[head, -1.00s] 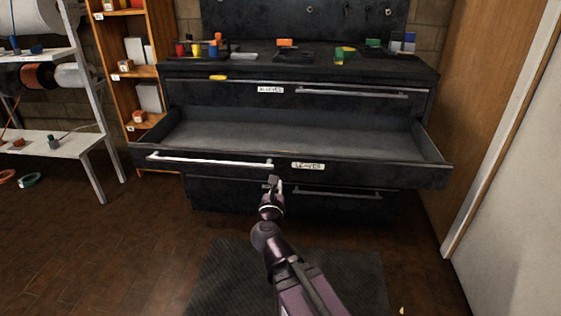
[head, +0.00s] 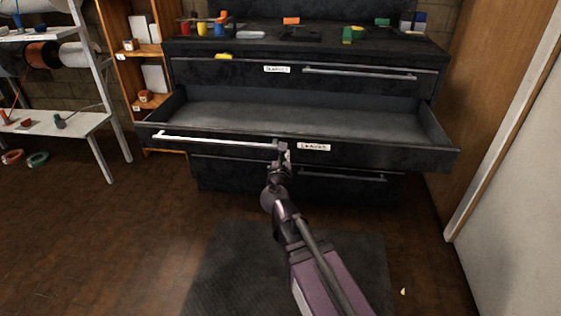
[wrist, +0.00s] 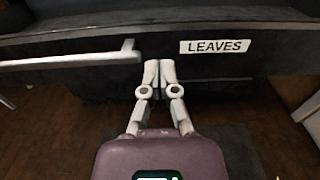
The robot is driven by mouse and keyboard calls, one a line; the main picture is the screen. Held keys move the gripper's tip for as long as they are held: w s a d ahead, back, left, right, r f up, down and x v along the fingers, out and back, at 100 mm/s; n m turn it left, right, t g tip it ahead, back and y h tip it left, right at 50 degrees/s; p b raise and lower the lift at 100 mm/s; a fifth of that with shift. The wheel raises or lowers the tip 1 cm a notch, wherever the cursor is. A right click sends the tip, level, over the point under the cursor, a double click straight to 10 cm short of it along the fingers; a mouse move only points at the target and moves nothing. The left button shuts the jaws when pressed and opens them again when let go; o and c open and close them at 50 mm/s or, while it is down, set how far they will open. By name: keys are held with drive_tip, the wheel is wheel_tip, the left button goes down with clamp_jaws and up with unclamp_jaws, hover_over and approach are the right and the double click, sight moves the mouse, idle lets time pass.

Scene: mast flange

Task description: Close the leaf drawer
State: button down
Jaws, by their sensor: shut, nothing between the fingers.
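The leaf drawer (head: 380,154) is the middle drawer of a black cabinet and stands pulled out, its inside empty. Its front carries a white label reading "LEAVES" (wrist: 215,46) and a pale bar handle (head: 215,141) to the left of the label. My gripper (head: 283,148) is shut and empty. It is in front of the drawer front, between the handle's right end and the label. In the wrist view my gripper (wrist: 159,65) has its fingertips together, just right of the handle end (wrist: 128,50). I cannot tell whether the fingertips touch the drawer front.
The drawer above (head: 340,78) and the one below (head: 340,180) look shut. Small coloured items lie on the cabinet top. A wooden shelf (head: 125,70) and a white rack (head: 90,125) stand at left, a pale panel (head: 515,200) at right. A dark mat (head: 230,270) covers the floor in front.

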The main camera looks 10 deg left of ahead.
sight(289, 135)
drive_tip(key=w, duration=0.8)
drive_tip(key=shift+w+d, duration=0.15)
drive_tip(key=shift+w, duration=0.25)
